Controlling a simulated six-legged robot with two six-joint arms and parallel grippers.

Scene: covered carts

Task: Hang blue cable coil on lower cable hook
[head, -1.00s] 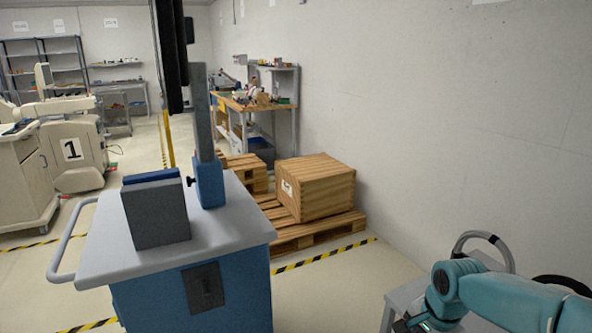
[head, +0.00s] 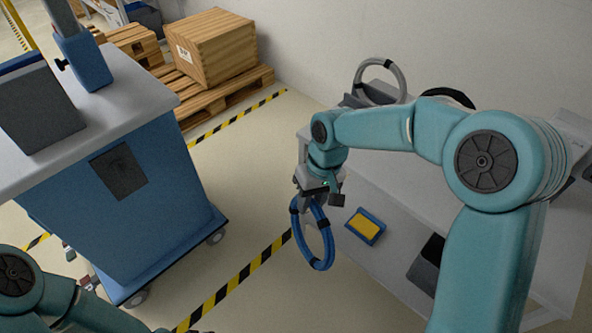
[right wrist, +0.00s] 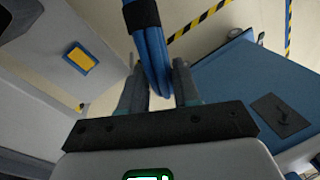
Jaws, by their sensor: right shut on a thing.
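The blue cable coil (head: 326,244) hangs from my right gripper (head: 307,200), a loop with dark bands, clear of the cart and the bench. My right gripper is shut on its upper part. In the right wrist view the coil's blue strands (right wrist: 152,55) pass between the two fingers (right wrist: 158,88). Two small grey-and-red fittings on the blue cart's near side, an upper one (head: 68,250) and a lower one (head: 88,282), may be the cable hooks; they are too small to be sure. My left arm shows at the lower left; its fingers are out of view.
The blue cart (head: 150,190) with a grey top stands left of the coil, with open floor between. A wooden crate (head: 222,50) sits on pallets behind.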

